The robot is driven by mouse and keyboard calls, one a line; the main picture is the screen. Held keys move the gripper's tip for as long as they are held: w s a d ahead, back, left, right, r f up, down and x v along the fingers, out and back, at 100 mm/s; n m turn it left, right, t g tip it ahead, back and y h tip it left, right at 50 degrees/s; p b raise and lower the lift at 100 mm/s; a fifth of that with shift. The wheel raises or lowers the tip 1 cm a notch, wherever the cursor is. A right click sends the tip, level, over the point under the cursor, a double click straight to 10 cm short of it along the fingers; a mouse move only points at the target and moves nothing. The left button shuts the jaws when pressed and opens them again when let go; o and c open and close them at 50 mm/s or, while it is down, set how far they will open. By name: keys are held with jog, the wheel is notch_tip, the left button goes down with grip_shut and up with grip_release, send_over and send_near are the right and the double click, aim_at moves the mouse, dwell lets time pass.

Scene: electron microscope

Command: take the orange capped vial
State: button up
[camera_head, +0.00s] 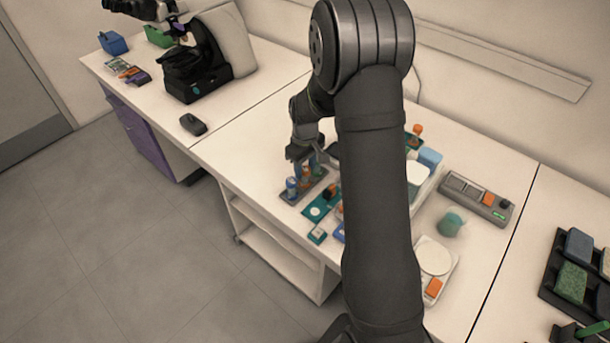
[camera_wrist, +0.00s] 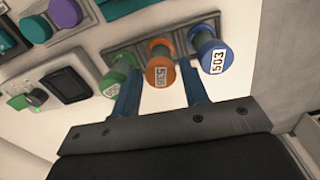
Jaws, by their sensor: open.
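The orange capped vial (camera_wrist: 160,74) stands in a dark rack in the wrist view, between a green capped vial (camera_wrist: 115,75) and a blue capped vial (camera_wrist: 212,52). My gripper (camera_wrist: 160,90) is open, with one blue finger on each side of the orange vial. Whether the fingers touch it cannot be told. In the head view the orange vial (camera_head: 305,172) shows small under my gripper (camera_head: 305,165), in the rack (camera_head: 318,189) near the bench's front edge. The blue capped vial also shows there (camera_head: 291,186).
Teal and dark small items (camera_head: 318,208) lie just right of the rack. A white tray with bottles (camera_head: 418,178), a grey control box (camera_head: 475,198) and a scale (camera_head: 436,256) stand further right. The bench left of the rack is clear up to the mouse (camera_head: 193,124).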

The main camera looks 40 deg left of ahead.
aim_at(305, 182)
notch_tip(305, 182, down, 3)
jog(key=shift+r, duration=0.1)
jog(key=c, duration=0.7)
jog(key=shift+c, duration=0.2)
